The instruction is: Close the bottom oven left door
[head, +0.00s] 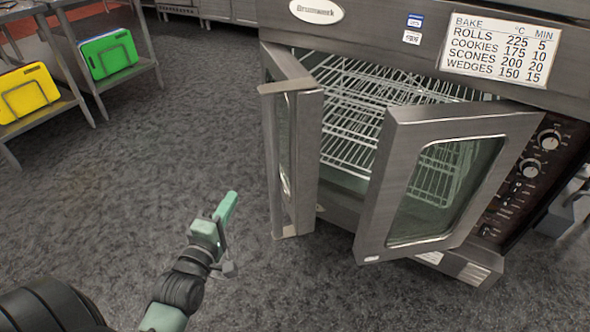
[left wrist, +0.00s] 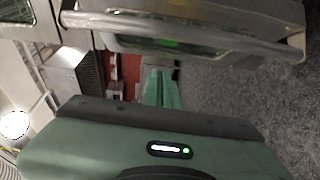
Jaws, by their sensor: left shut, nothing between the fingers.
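The oven's left door (head: 306,160) stands open, swung outward and seen nearly edge-on in the head view. The oven's right door (head: 375,205) is also open, angled out, with a glass window. Wire racks (head: 350,105) show between the doors. My left gripper (head: 228,208) is shut and empty, left of the left door and apart from it, above the floor. In the left wrist view the closed green fingers (left wrist: 160,90) point away, and a door with a long metal handle bar (left wrist: 180,25) crosses the top. My right gripper is out of view.
The oven's control panel with knobs (head: 535,165) is at the right. A metal rack with a yellow board (head: 28,90) and a green board (head: 110,53) stands at the upper left. The grey floor (head: 150,150) between rack and oven is clear.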

